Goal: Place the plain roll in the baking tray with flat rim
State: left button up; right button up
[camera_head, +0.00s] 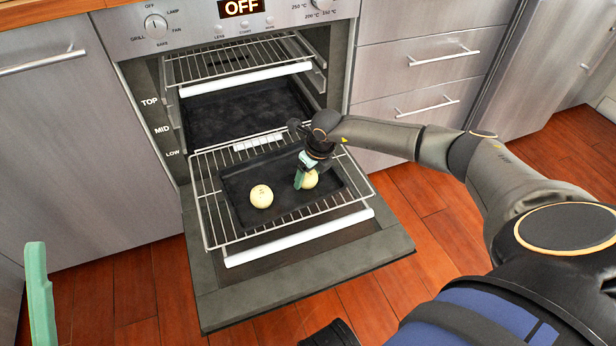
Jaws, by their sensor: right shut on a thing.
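A pale round roll (261,196) lies in a dark baking tray (238,181) on the pulled-out wire rack. My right gripper (303,180) reaches down over the right part of this tray, shut on a second pale roll (311,180). The fingers partly hide this roll, and I cannot tell whether it touches the tray floor. At this size I cannot tell which roll is plain. A green finger of my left gripper (40,295) shows at the lower left, away from the oven; its opening is not visible.
The oven door (290,285) is folded down below the wire rack (214,222). Another dark tray (240,112) is deeper in the oven, under an upper rack (225,62). Steel drawers (420,58) stand to the right. The wooden floor in front is clear.

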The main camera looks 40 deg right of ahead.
jog(key=shift+r, duration=0.1)
jog(key=o, duration=1)
